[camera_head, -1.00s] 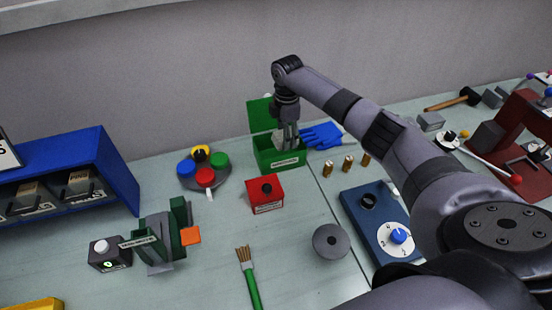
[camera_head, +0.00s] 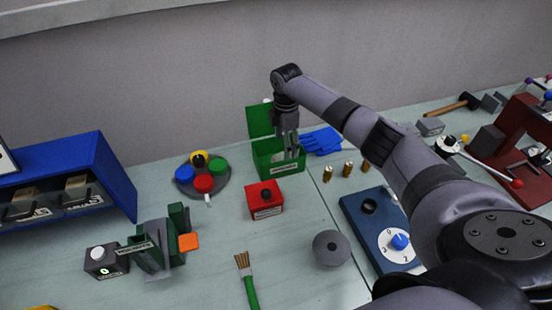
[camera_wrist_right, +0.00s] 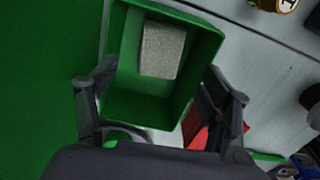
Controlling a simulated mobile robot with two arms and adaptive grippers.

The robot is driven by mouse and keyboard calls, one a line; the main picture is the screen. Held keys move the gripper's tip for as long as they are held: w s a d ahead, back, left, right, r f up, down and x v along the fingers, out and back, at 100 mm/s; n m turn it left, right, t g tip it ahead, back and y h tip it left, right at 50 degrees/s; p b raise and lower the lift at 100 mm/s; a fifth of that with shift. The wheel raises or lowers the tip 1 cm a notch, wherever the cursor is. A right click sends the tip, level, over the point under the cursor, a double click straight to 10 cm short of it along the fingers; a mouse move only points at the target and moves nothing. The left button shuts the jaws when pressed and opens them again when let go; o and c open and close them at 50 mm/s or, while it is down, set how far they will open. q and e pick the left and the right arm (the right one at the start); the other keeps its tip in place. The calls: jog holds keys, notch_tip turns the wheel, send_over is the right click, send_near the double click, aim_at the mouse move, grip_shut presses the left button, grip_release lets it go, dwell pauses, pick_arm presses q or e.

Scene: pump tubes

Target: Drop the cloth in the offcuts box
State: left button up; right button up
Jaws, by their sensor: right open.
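The green offcuts box (camera_head: 279,166) stands near the back of the bench with its lid (camera_head: 260,121) open toward the wall. Its front label is too small to read. My right gripper (camera_head: 289,151) points down into the box mouth. In the right wrist view its two fingers (camera_wrist_right: 162,92) are spread wide with nothing between them. A pale grey-beige piece, seemingly the cloth (camera_wrist_right: 163,50), lies inside the green box (camera_wrist_right: 130,106) beyond the fingertips. My left gripper is not in view.
A blue glove (camera_head: 322,141) lies right of the box. Several brass pieces (camera_head: 347,169) stand nearby. A red box (camera_head: 264,201) is in front, and a round tray of coloured knobs (camera_head: 203,177) is to the left. A blue panel with a dial (camera_head: 362,225) lies right.

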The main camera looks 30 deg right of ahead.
notch_tip(320, 180, up, 12)
dwell(0.5)
jog(key=shift+f, duration=0.1)
